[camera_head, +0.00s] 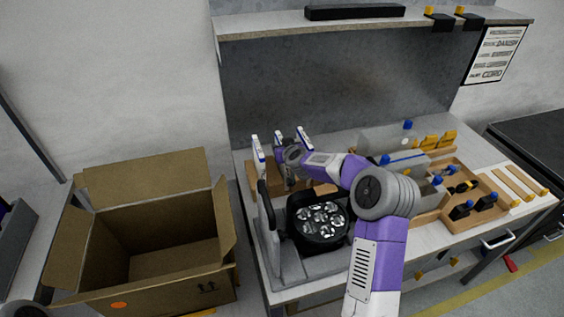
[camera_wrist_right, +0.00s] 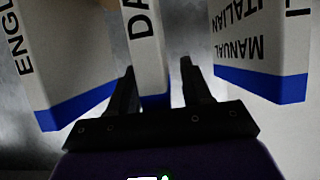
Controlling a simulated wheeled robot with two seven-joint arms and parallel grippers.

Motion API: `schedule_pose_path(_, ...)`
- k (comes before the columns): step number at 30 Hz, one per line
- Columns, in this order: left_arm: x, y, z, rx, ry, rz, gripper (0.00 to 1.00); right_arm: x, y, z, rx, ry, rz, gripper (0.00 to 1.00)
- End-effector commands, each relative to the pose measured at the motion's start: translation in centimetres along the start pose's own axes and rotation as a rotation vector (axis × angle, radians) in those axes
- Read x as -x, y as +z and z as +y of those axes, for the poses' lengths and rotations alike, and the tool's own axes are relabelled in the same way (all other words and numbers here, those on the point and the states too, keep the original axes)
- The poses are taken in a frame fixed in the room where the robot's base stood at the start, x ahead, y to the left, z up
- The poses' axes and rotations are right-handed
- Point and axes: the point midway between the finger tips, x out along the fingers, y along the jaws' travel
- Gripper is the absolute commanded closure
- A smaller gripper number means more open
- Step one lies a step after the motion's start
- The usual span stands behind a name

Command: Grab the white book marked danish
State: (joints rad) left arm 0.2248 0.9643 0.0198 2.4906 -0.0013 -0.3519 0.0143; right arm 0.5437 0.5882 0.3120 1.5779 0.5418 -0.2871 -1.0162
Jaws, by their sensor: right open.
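Three white books with blue bands stand apart in a row at the back left of the workbench. In the head view they are a left book (camera_head: 257,150), a middle book (camera_head: 279,139) and a right book (camera_head: 304,138). In the right wrist view the middle book (camera_wrist_right: 143,35) shows the letters "DA", the rest cut off. The book on the left (camera_wrist_right: 60,60) reads "ENGL", and the one on the right (camera_wrist_right: 262,45) reads "MANUAL". My right gripper (camera_wrist_right: 158,78) is open, its fingers on either side of the middle book's blue end. It also shows in the head view (camera_head: 290,168), partly hidden.
A black pan-like lamp (camera_head: 319,221) with several round lenses sits in front of the books. An open cardboard box (camera_head: 160,270) stands left of the bench. Wooden trays (camera_head: 455,208) with small tools lie to the right. A shelf (camera_head: 270,27) spans above.

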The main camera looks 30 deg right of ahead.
Motion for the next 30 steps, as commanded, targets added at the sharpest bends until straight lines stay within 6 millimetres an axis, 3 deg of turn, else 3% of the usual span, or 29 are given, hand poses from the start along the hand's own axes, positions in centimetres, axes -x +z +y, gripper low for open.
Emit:
schedule_pose_path(2, 0.0, 0.0, 0.0, 0.000, 0.000, 0.000, 0.57, 0.0, 0.0, 0.0, 0.000, 0.000, 0.000, 0.54)
schedule_pose_path(11, 0.0, 0.0, 0.0, 0.000, 0.000, 0.000, 0.57, 0.0, 0.0, 0.0, 0.000, 0.000, 0.000, 1.00)
schedule_pose_path(23, 0.0, 0.0, 0.0, 0.000, 0.000, 0.000, 0.57, 0.1, -0.1, 0.0, 0.000, 0.000, 0.001, 1.00)
schedule_pose_path(26, 0.4, 0.0, 0.1, 0.000, 0.000, 0.000, 0.57, 0.4, -0.8, 0.0, 0.001, 0.000, 0.002, 1.00)
schedule_pose_path(30, 1.6, 0.1, 0.6, 0.000, 0.000, 0.000, 0.57, 1.5, -3.1, -0.1, 0.002, -0.001, 0.006, 1.00)
